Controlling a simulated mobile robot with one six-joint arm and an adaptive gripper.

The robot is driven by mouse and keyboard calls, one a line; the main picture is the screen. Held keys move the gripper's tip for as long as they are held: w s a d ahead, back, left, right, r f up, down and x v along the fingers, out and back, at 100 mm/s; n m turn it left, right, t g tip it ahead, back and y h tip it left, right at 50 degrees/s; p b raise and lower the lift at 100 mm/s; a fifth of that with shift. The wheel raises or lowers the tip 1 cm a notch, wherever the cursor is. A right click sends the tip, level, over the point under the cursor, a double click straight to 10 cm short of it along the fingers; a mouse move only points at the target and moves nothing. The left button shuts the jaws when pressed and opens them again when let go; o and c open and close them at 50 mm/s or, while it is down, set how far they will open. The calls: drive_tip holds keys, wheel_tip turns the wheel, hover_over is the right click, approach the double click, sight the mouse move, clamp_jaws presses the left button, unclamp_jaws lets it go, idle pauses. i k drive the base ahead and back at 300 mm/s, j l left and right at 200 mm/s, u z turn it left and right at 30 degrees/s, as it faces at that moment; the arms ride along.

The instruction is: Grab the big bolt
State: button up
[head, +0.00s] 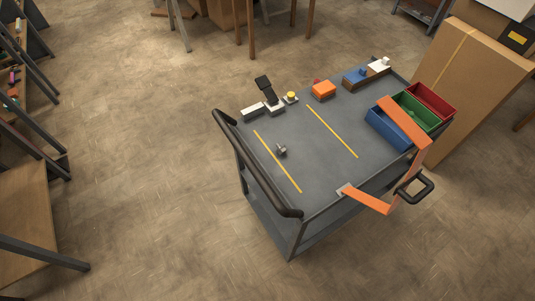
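A small grey metal bolt (281,150) lies on the dark grey top of the cart (325,155), between two yellow lines and closer to the left one. It is small in the head view, so its exact shape and size are hard to tell. No second bolt can be made out for comparison. Nothing is touching the bolt.
Blue (388,130), green (411,112) and red bins stand at the right. Small blocks and a black fixture (266,88) line the back. A black handle (255,165) edges the left.

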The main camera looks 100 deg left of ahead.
sight(282, 149)
drive_tip(key=i+j+u, duration=0.3)
drive_tip(key=u, duration=0.15)
drive_tip(key=i+j+u, duration=0.15)
drive_tip(key=i+u, duration=0.3)
drive_tip(key=i+j+u, duration=0.1)
drive_tip(key=i+u, duration=0.2)
drive_tip(key=u, duration=0.2)
drive_tip(key=i+l+u, duration=0.15)
drive_tip(key=i+u, duration=0.3)
drive_tip(key=i+l+u, duration=0.2)
drive_tip(key=u, duration=0.25)
drive_tip(key=i+j+z, duration=0.25)
drive_tip(key=i+z, duration=0.25)
drive_tip(key=i+j+z, duration=0.5)
drive_tip(key=z, duration=7.6)
drive_tip(key=j, duration=0.1)
